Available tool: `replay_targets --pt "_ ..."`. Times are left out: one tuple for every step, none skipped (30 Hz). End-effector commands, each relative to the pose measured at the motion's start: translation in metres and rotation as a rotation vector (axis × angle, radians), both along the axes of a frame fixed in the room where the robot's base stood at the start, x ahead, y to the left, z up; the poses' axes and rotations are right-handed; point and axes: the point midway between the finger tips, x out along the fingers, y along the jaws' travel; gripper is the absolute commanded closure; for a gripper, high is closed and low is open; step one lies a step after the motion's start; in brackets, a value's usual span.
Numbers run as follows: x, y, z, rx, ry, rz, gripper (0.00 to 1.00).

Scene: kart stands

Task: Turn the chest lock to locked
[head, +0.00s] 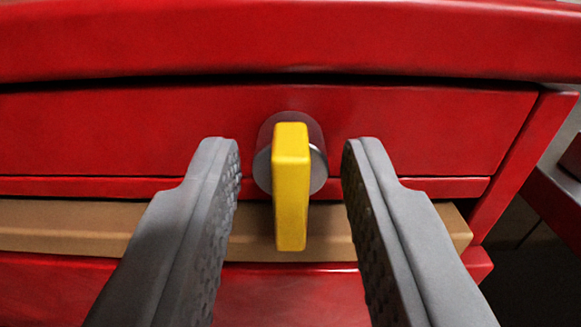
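The chest lock is a yellow bar-shaped knob (291,190) on a round grey metal base (316,172), set in the front of the red chest (120,130). The yellow knob points straight down in the picture. My gripper (291,155) is open, with one grey finger to the left of the knob and one to the right. Clear gaps show on both sides, and neither finger appears to touch the knob. How far the fingertips reach along the knob's depth is hard to tell.
A tan strip (80,225) runs across the chest front below the lock, behind the fingers. The chest's red top edge (290,40) overhangs above. At the right, beyond the chest's side, a dark red and grey structure (560,200) shows partly.

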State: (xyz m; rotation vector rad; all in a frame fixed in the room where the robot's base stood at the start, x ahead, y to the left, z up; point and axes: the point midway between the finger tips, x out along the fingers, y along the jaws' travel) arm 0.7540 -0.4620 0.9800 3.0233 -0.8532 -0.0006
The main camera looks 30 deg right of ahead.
Motion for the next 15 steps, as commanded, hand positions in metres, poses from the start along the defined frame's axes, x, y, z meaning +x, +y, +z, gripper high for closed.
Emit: replay_targets --pt "-0.0001 0.0001 0.0000 0.000 0.000 0.000 0.69" --pt "-0.0002 0.0001 0.0000 0.000 0.000 0.000 0.69" --pt "-0.0002 0.0001 0.0000 0.000 0.000 0.000 0.71" --pt "-0.0002 0.0001 0.0000 0.000 0.000 0.000 0.77" --pt "-0.0003 0.0002 0.0000 0.000 0.000 0.000 0.83" --pt "-0.0003 0.0002 0.0000 0.000 0.000 0.000 0.91" --pt "-0.0003 0.0002 0.0000 0.000 0.000 0.000 0.97" --pt "-0.0003 0.0002 0.0000 0.000 0.000 0.000 1.00" --pt "-0.0003 0.0002 0.0000 0.000 0.000 0.000 1.00" --pt "-0.0003 0.0002 0.0000 0.000 0.000 0.000 1.00" --pt "-0.0003 0.0002 0.0000 0.000 0.000 0.000 1.00" --pt "-0.0003 0.0002 0.0000 0.000 0.000 0.000 1.00" --pt "-0.0003 0.0002 -0.0001 -0.001 0.001 0.000 1.00" --pt "-0.0003 0.0002 -0.0001 -0.002 0.001 0.000 1.00" --pt "-0.0003 0.0002 -0.0001 -0.005 0.003 0.000 1.00"
